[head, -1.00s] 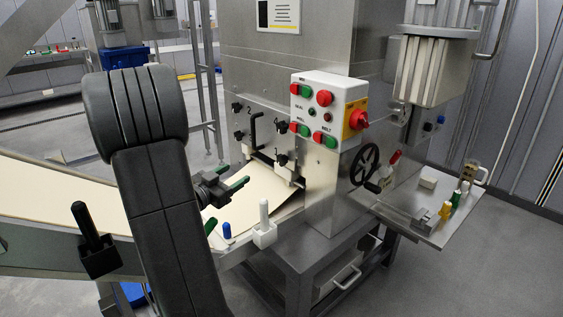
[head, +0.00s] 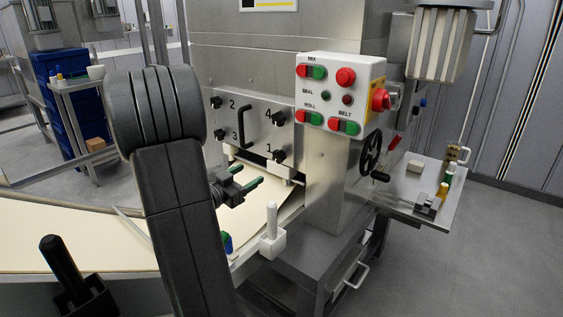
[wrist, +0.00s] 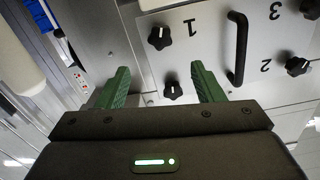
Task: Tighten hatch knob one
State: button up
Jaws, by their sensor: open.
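The hatch panel (head: 256,108) on the machine's front carries four black knobs around a black handle (head: 245,127). Hatch knob one (head: 278,156) is at its lower right, beside the label 1. In the wrist view the panel is upside down, and knob one (wrist: 160,37) shows just beyond the fingertips. Knob four (head: 279,117) is above knob one; in the wrist view it (wrist: 173,90) appears between the fingers, behind them. My gripper (head: 250,175) has green fingers, open and empty, in front of and lower left of knob one. Its fingers (wrist: 160,69) touch no knob.
A white control box (head: 340,92) with red and green buttons juts out at upper right. A pale dough sheet (head: 90,240) runs on the belt below my arm. A white upright handle (head: 271,222) stands at the belt's edge. A black handwheel (head: 370,152) is further right.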

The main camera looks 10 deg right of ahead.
aim_at(276, 158)
jog(key=b+x, duration=0.1)
jog(key=x, duration=1.3)
jog(key=shift+a+f, duration=0.1)
jog(key=shift+c, duration=0.2)
jog(key=shift+b, duration=0.3)
jog(key=c, duration=0.9)
